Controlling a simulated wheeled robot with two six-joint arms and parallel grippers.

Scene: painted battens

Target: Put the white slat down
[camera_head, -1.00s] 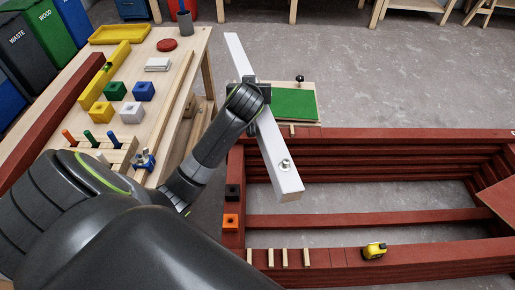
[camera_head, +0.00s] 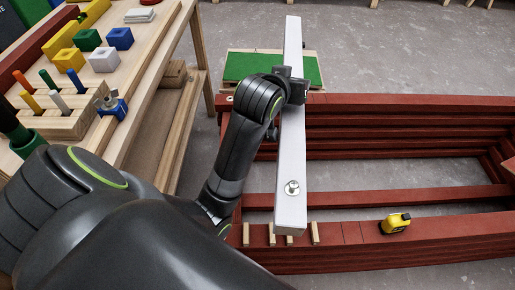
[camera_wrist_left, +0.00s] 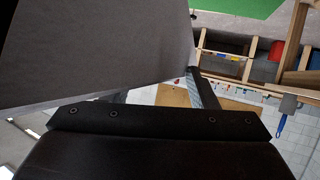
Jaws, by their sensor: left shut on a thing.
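The white slat (camera_head: 291,150) is a long white batten with a round metal bolt (camera_head: 292,187) near its near end. My left gripper (camera_head: 293,88) is shut on the slat a little beyond its middle and holds it above the red frame (camera_head: 375,197). In the left wrist view the slat (camera_wrist_left: 100,45) fills the upper left as a large grey face, close to the fingers. The slat points nearly straight away from me, its near end over the frame's near side. My right gripper is not in view.
A green-topped board (camera_head: 245,66) lies beyond the frame. Small wooden pegs (camera_head: 271,235) stand along the frame's near beam, with a yellow tape measure (camera_head: 395,223) to their right. A workbench (camera_head: 165,60) with coloured blocks is at left. Grey floor is clear at back right.

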